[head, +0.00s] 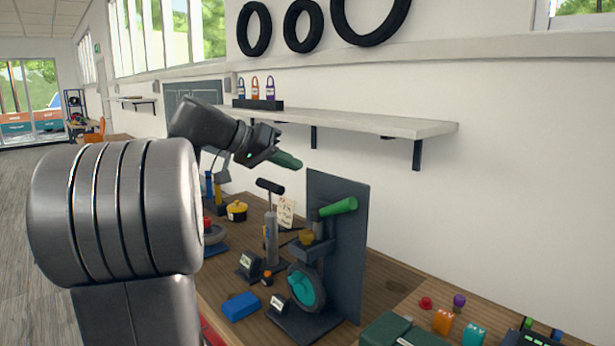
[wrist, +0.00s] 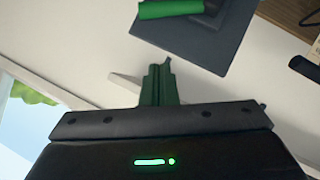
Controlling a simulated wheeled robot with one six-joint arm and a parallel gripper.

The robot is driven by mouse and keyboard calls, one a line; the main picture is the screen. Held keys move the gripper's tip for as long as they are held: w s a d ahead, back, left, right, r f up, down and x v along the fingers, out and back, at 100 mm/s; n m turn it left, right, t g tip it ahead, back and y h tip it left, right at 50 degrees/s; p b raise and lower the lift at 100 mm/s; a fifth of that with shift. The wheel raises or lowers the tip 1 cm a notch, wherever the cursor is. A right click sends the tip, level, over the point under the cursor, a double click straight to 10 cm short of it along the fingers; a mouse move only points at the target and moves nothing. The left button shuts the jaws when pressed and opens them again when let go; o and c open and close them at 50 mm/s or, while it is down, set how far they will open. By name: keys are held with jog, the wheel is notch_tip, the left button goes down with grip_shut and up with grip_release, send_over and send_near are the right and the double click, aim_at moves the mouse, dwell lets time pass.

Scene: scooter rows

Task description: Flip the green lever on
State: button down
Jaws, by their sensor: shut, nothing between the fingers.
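The green lever (head: 338,207) is a bright green handle on a dark upright panel (head: 352,250) that stands on the workbench. In the wrist view the green lever (wrist: 170,8) lies at the top edge, partly cut off, in front of the grey panel (wrist: 205,45). My gripper (head: 292,163) is up and to the left of the lever, apart from it, in front of the shelf wall. Its dark green fingers (wrist: 158,82) are shut together with nothing between them.
A grey shelf (head: 370,122) with small padlocks (head: 255,90) runs along the wall behind my gripper. On the workbench (head: 385,285) stand a pump (head: 270,230), a blue block (head: 240,306) and a teal wheel (head: 307,288) below the lever. Small coloured items lie at the right.

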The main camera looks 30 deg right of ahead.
jog(key=p, duration=0.1)
send_over(341, 209)
jog(key=w+a, duration=0.3)
notch_tip(341, 209, down, 4)
jog(key=f, duration=0.1)
jog(key=s+f, duration=0.1)
jog(key=d+f, duration=0.1)
jog(key=shift+s+f, duration=0.15)
jog(key=shift+f, duration=0.25)
jog(key=shift+f, duration=0.1)
jog(key=b, duration=0.2)
jog(key=s+f+m+t+b, duration=0.1)
jog(key=b, duration=0.1)
jog(key=f+b, duration=0.1)
jog(key=b, duration=0.2)
jog(key=shift+s+d+f+m+t+y, duration=0.25)
jog(key=shift+s+m+t+y, duration=0.05)
jog(key=shift+s, duration=0.1)
notch_tip(341, 209, down, 7)
jog(key=s+m+t+y+b, duration=0.1)
jog(key=m+t+b, duration=0.4)
jog(key=b, duration=1.1)
jog(key=shift+s+d+t+y, duration=0.3)
jog(key=shift+s+t, duration=0.1)
jog(key=shift+t, duration=0.1)
